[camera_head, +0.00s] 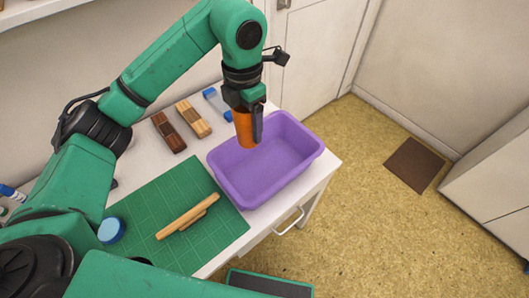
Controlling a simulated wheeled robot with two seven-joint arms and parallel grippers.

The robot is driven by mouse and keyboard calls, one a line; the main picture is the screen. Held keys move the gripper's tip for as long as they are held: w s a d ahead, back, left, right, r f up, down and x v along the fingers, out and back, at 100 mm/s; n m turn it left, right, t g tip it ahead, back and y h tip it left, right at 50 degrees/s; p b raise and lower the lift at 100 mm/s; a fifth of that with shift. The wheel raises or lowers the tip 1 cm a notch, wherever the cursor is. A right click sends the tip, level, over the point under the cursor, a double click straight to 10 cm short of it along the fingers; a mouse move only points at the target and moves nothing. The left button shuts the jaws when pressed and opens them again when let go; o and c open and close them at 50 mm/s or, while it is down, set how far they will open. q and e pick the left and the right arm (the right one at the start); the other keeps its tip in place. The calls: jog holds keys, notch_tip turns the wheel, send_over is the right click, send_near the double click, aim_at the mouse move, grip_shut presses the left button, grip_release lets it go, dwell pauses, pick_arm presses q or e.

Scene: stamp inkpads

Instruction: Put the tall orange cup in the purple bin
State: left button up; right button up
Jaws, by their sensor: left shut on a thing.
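The tall orange cup (245,130) is held upright in my left gripper (257,125), which is shut on it. The gripper points down, and a dark finger shows along the cup's right side. The purple bin (238,191) stands on the white table and looks empty in the part I see. In the picture the cup overlaps the bin's back left rim and inside. I cannot tell its exact height above the bin floor. My right gripper is not in view.
A green cutting mat (150,205) lies left of the bin, with a wooden tool (187,216) and a blue round lid (111,230) on it. Dark (168,132) and light (193,119) wooden blocks and a blue-and-white item (217,103) lie behind. Open floor is at the right.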

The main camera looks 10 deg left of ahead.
aim_at(247, 146)
pick_arm(q)
jog(key=f, duration=0.5)
jog(key=s+f, duration=0.1)
jog(key=f, duration=0.4)
jog(key=s+f, duration=0.1)
jog(key=f, duration=0.4)
jog(key=shift+f+p, duration=0.1)
jog(key=shift+p, duration=0.25)
notch_tip(247, 146, down, 2)
jog(key=shift+s+f, duration=0.15)
jog(key=shift+f, duration=0.2)
jog(key=o, duration=1.3)
notch_tip(247, 146, up, 12)
jog(key=shift+r+b, duration=0.15)
jog(key=shift+b, duration=0.9)
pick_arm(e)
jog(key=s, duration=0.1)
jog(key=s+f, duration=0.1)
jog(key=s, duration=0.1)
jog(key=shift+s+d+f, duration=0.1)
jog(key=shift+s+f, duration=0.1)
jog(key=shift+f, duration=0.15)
